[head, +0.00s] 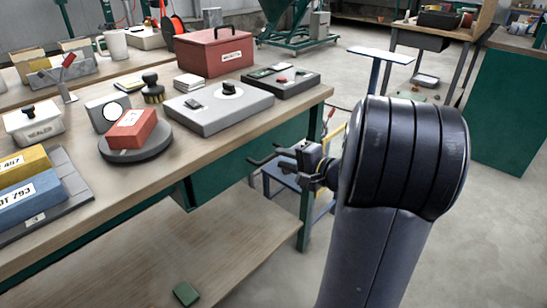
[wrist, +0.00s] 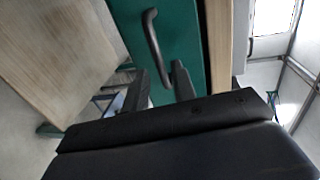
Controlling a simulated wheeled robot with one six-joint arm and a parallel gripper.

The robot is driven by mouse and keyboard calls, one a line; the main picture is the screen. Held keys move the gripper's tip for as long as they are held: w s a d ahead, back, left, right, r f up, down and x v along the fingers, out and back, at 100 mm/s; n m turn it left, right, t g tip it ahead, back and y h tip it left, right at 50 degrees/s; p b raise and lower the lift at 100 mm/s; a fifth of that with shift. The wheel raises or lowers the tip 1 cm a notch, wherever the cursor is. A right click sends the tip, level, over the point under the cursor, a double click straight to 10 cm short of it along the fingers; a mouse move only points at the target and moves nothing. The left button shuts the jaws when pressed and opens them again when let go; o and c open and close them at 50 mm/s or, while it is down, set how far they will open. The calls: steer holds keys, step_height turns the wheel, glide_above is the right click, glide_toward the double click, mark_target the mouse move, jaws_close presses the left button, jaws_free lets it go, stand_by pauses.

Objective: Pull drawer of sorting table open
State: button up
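The sorting table (head: 85,185) has a wooden top and a green drawer (head: 225,165) under its front edge. The green drawer front (wrist: 190,35) also shows in the wrist view, with a black bar handle (wrist: 154,45) on it. The drawer looks closed. My gripper (head: 279,153) is in front of the drawer, near its right end. In the wrist view my gripper (wrist: 160,68) has its two dark fingers apart. The handle's lower end appears between or just beyond the fingertips; I cannot tell whether they touch it.
A blue step stool (head: 285,181) is close behind my gripper. Open floor lies to the right.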

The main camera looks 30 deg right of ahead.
mark_target(274, 156)
steer(key=shift+x, duration=2.3)
jaws_close()
